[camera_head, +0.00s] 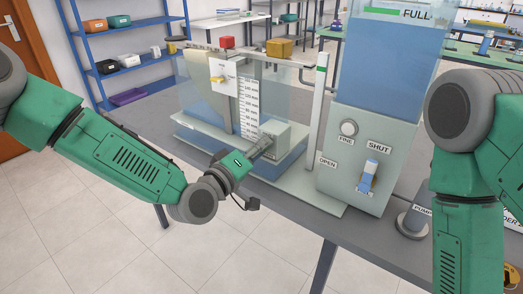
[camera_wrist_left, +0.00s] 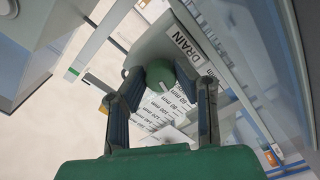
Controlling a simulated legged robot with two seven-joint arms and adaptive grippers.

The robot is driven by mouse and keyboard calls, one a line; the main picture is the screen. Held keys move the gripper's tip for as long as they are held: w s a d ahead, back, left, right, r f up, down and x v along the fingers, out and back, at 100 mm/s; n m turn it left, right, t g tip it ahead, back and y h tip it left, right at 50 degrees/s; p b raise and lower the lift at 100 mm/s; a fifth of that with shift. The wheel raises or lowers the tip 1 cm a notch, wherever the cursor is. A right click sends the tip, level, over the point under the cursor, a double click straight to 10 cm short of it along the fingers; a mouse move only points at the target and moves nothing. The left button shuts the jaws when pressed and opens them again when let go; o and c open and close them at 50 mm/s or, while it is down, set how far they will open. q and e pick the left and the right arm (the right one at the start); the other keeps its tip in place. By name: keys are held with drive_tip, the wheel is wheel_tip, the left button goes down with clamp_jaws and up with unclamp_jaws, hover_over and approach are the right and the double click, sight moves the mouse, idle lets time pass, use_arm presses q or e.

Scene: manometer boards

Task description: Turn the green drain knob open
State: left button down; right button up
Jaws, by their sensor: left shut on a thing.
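The green drain knob (camera_wrist_left: 160,73) sits on a grey box beside a white DRAIN label (camera_wrist_left: 186,45) in the left wrist view. My left gripper (camera_wrist_left: 166,80) has one finger on each side of the knob and is shut on it. In the head view my left gripper (camera_head: 262,148) reaches the grey drain box (camera_head: 289,138) at the front of the clear tank. The knob is hidden there behind the gripper. My right arm shows at the right edge, but its gripper is out of view.
A scale board (camera_head: 248,103) stands close behind the left gripper. A pump base (camera_head: 413,222) stands further right. Open floor lies in front.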

use_arm(q)
drive_tip(key=shift+s+f+n+b, duration=0.1)
drive_tip(key=shift+f+n+b, duration=0.1)
drive_tip(key=shift+n, duration=0.55)
drive_tip(key=shift+s+f+n+b, duration=0.1)
drive_tip(key=shift+f+n+b, duration=0.1)
drive_tip(key=shift+n, duration=0.55)
drive_tip(key=c, duration=1.3)
unclamp_jaws()
drive_tip(key=shift+a, duration=0.1)
drive_tip(key=shift+o, duration=0.2)
drive_tip(key=shift+w+a+r, duration=0.1)
drive_tip(key=shift+r, duration=0.1)
drive_tip(key=v, duration=1.2)
